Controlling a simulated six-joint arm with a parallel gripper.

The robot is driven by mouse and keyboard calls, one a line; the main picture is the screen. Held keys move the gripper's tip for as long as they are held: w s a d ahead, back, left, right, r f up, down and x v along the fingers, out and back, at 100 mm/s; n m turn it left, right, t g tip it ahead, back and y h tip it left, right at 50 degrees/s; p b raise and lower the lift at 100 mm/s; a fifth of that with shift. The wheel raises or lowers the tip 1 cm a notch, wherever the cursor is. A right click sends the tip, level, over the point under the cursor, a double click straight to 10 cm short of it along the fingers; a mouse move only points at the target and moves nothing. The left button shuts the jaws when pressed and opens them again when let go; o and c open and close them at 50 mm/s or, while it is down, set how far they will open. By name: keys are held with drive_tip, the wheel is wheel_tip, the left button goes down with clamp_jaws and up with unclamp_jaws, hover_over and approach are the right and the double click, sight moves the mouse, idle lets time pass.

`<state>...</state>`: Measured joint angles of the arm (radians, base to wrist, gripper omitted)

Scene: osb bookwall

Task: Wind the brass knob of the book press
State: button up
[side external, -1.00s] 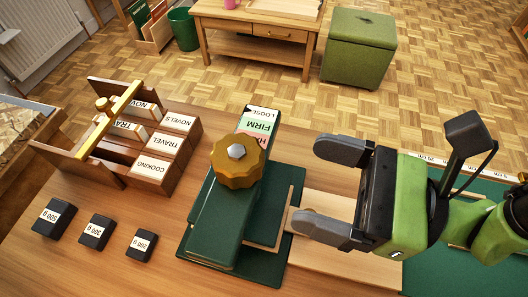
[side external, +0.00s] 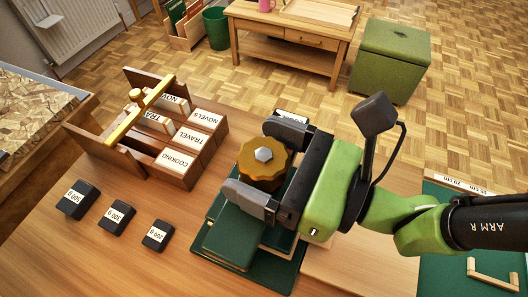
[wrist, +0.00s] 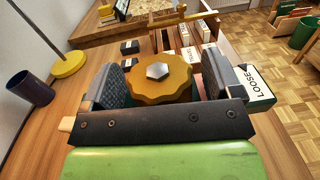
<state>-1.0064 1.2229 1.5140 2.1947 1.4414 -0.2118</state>
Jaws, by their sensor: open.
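The book press (side external: 232,243) is dark green and stands on the wooden table. Its brass knob (side external: 262,172) is scalloped with a pale hex nut (side external: 264,154) on top. My gripper (side external: 265,165) is open, with one dark finger on each side of the knob. In the wrist view the knob (wrist: 160,92) sits between the two fingers, with small gaps seeming to remain; contact is hard to judge. The press's label strip, with LOOSE (wrist: 258,82) readable in the wrist view, is mostly hidden by my gripper in the side view.
A wooden book rack (side external: 160,160) with a yellow bar stands left of the press. Several black weights (side external: 116,217) lie at the front left. A green cutting mat (side external: 445,255) is at the right. In the wrist view a yellow lamp (wrist: 68,63) and dark cup (wrist: 28,88) stand left.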

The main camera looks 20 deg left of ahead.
drive_tip(key=c, duration=0.9)
drive_tip(key=shift+m+t, duration=0.8)
drive_tip(key=shift+t, duration=0.5)
drive_tip(key=o, duration=0.9)
drive_tip(key=v, duration=1)
drive_tip(key=shift+r, duration=0.2)
